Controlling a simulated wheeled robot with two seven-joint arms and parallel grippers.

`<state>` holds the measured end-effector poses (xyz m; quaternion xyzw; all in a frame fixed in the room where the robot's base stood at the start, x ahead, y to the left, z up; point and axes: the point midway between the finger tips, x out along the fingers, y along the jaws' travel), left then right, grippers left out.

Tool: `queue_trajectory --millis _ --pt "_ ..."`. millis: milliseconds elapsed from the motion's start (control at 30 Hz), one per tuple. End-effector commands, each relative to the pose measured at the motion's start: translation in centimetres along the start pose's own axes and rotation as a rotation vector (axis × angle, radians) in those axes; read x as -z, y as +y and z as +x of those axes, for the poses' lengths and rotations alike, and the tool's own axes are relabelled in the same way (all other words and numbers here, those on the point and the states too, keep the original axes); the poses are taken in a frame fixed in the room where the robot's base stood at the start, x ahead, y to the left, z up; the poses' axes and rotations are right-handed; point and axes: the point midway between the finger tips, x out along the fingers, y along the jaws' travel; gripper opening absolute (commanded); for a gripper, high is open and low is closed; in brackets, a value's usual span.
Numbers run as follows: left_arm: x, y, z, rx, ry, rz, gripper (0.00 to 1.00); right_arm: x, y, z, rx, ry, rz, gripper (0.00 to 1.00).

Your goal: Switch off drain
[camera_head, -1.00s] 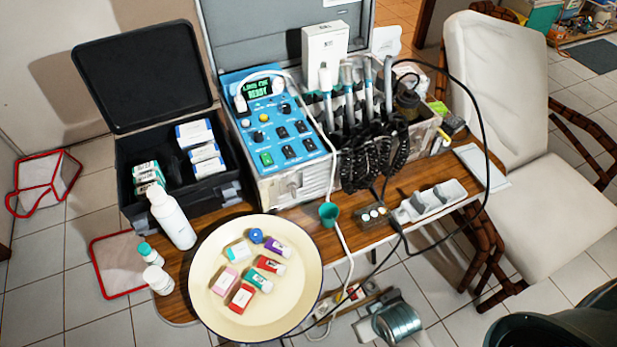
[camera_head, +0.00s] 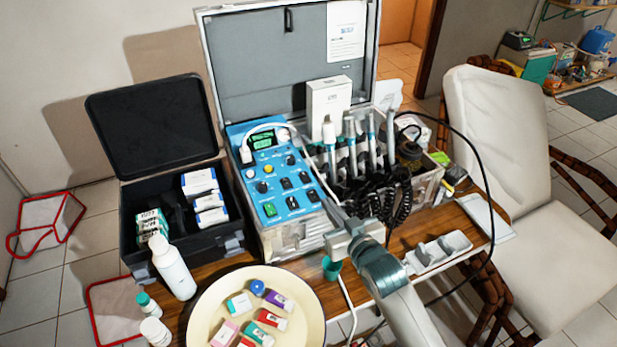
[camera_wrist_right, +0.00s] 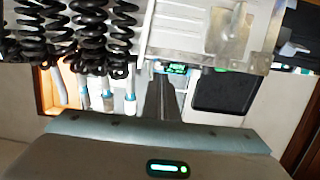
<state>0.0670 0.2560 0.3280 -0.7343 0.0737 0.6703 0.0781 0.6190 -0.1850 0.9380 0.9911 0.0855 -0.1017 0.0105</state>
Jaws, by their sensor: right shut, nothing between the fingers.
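The dental unit's blue control panel (camera_head: 277,170) stands upright-tilted in the middle of the head view, with a small green display (camera_head: 263,143), knobs, several black rocker switches (camera_head: 292,202) and a green switch (camera_head: 270,209). Labels are too small to read, so I cannot tell which switch is the drain. My right gripper (camera_head: 335,207) is shut and empty, just right of the panel's lower right corner and in front of the coiled hoses. Its closed fingers (camera_wrist_right: 160,100) also show in the right wrist view, with the panel seen only as a thin edge. My left gripper is out of view.
Black coiled hoses (camera_head: 405,195) and handpieces (camera_head: 372,140) stand right of the panel. A cream plate (camera_head: 205,310) with small boxes lies in front. A white bottle (camera_head: 173,267) and an open black case (camera_head: 233,235) are left. A black cable loops at right.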

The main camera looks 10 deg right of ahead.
Motion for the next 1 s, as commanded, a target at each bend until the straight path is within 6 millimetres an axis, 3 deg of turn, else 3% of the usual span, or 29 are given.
queue_trajectory --millis 100,233,767,1000 --pt "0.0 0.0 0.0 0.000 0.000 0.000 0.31 2.5 0.0 1.5 0.012 0.079 0.000 0.00" --pt "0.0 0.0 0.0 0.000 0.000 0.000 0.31 3.8 0.0 2.1 0.020 0.124 0.000 0.00" --pt "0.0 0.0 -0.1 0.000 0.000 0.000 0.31 4.2 0.0 2.5 0.021 0.132 0.001 0.00" --pt "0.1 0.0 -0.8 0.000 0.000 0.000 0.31 4.6 0.0 4.5 0.020 0.132 0.001 0.00"
